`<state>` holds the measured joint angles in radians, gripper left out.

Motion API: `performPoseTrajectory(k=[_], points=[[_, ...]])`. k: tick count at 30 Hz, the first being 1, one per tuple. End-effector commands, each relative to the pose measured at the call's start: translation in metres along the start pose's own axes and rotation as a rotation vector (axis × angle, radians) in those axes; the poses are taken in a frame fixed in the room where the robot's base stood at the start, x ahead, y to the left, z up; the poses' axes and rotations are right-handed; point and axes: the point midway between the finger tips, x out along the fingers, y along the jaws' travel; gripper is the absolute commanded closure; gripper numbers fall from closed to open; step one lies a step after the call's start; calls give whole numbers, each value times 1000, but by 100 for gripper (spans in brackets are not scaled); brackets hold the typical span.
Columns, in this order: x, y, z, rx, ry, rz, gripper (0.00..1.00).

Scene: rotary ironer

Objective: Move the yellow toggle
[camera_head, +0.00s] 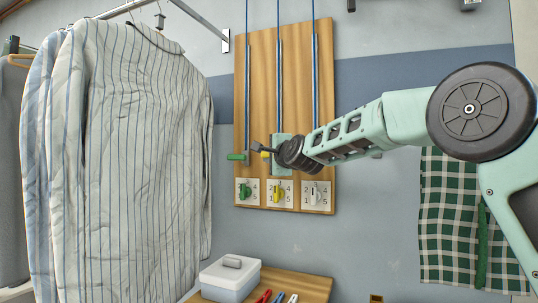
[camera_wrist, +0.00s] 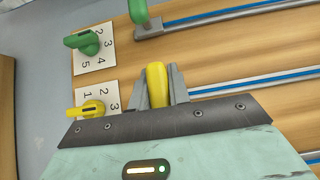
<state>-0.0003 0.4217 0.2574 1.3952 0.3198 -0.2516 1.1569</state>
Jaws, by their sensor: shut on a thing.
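The yellow toggle (camera_wrist: 157,85) is a rounded handle in the middle of the wrist view, standing between the two grey fingers of my gripper (camera_wrist: 160,82). My gripper is shut on it. In the head view the yellow toggle (camera_head: 265,154) shows only as a small tip at the end of my gripper (camera_head: 264,149), in front of the middle rail of a wooden board (camera_head: 262,75). A yellow knob (camera_head: 279,195) sits below it on a white number plate; this knob (camera_wrist: 88,108) also shows in the wrist view.
A green handle (camera_head: 237,156) sits on the left rail, with a green knob (camera_head: 243,191) below. A white knob (camera_head: 315,196) is at the right. Striped shirts (camera_head: 130,150) hang at left. A lidded box (camera_head: 230,280) and pens (camera_head: 278,297) are on the wooden surface below.

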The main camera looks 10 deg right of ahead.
Motion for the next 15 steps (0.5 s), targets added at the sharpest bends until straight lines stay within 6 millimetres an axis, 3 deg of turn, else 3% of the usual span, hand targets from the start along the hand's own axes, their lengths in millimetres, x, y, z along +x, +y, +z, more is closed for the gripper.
performPoseTrajectory(k=[1,3,15], points=[[0,11,0,-1,-1,5,100],[0,14,0,-2,-1,4,100],[0,19,0,1,-1,8,100]])
